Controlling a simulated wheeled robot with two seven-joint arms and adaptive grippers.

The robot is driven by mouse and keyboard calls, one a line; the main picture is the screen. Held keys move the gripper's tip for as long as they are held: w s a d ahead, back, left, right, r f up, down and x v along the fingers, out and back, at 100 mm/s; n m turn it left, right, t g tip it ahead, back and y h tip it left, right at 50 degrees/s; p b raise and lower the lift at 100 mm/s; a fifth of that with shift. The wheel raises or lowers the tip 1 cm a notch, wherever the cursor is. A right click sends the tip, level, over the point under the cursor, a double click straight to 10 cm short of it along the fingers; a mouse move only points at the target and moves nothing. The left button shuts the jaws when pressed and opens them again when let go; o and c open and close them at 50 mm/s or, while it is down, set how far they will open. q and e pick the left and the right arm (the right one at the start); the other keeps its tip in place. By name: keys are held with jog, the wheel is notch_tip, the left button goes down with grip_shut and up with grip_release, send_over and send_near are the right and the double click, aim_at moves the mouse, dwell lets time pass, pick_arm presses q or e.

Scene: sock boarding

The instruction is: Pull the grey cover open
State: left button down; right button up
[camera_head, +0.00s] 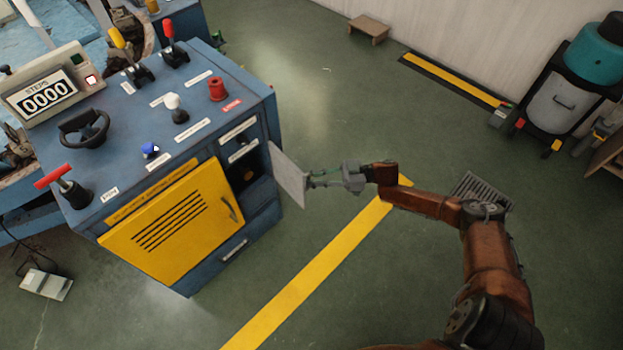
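The grey cover (288,176) is a flat panel on the right part of the blue cabinet's front. It stands swung out from the cabinet, with its free edge toward the right. A dark recess (241,174) beside it is exposed, with a small orange-yellow part inside. My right gripper (312,179) comes in from the right, with its fingertips at the cover's free edge. Whether the fingers pinch the cover or only touch it is too small to tell. My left gripper is not in view.
The blue cabinet (262,220) carries a yellow vented door (165,240), levers, knobs, a black handwheel (84,130) and a counter reading 0000 (47,92). Green floor with a yellow stripe (310,280) is clear right of it. A teal-topped vacuum (595,55) stands far right.

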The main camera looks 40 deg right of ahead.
dwell(0.3)
jog(key=v, duration=1.2)
